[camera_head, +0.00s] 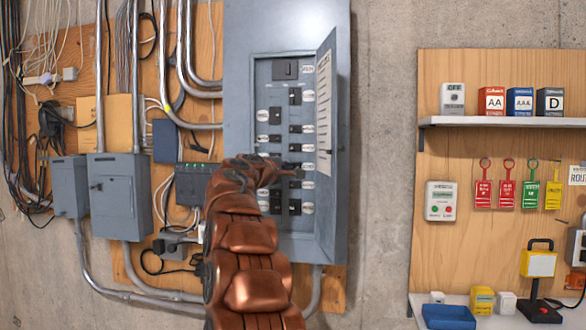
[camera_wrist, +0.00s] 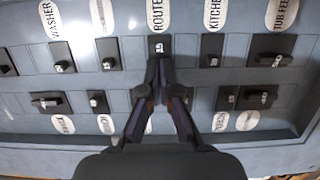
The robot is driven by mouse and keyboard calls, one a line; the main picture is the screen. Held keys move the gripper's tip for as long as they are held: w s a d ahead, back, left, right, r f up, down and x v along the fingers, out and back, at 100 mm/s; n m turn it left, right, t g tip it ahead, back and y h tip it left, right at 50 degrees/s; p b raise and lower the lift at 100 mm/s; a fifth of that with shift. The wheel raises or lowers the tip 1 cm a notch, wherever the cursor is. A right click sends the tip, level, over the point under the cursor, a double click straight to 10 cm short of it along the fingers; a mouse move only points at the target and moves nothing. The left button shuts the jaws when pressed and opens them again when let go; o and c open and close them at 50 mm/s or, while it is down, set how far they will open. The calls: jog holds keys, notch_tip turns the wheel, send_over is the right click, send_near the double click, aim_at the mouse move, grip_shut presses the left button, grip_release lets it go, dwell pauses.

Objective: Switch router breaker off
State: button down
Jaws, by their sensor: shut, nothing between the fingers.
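The breaker under the ROUTER label (camera_wrist: 157,14) is a small black switch (camera_wrist: 159,44) at the centre of the wrist view. My gripper (camera_wrist: 161,66) is shut and empty, its fingertips just below that breaker and at or very near it. I cannot tell whether they touch, and the breaker's lower part is hidden behind them. In the head view my gripper (camera_head: 288,171) is at the breaker rows of the open grey panel (camera_head: 287,24). My copper arm covers the panel's lower left, and I cannot pick out the router breaker there.
Neighbouring breakers sit close by, under KITCHEN (camera_wrist: 212,50) and WASHER (camera_wrist: 62,57) labels, with another row below. The panel door (camera_head: 326,145) stands open on the right. Grey boxes (camera_head: 115,195) and conduits are left; a shelf (camera_head: 500,121) is right.

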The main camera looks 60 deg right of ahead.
jog(key=shift+a, duration=0.1)
jog(key=s+a+b, duration=0.2)
jog(key=a+b, duration=0.2)
jog(key=a, duration=0.2)
jog(key=shift+s+a, duration=0.2)
jog(key=shift+s, duration=0.05)
dwell(0.5)
jog(key=shift+w+f, duration=0.1)
dwell(0.4)
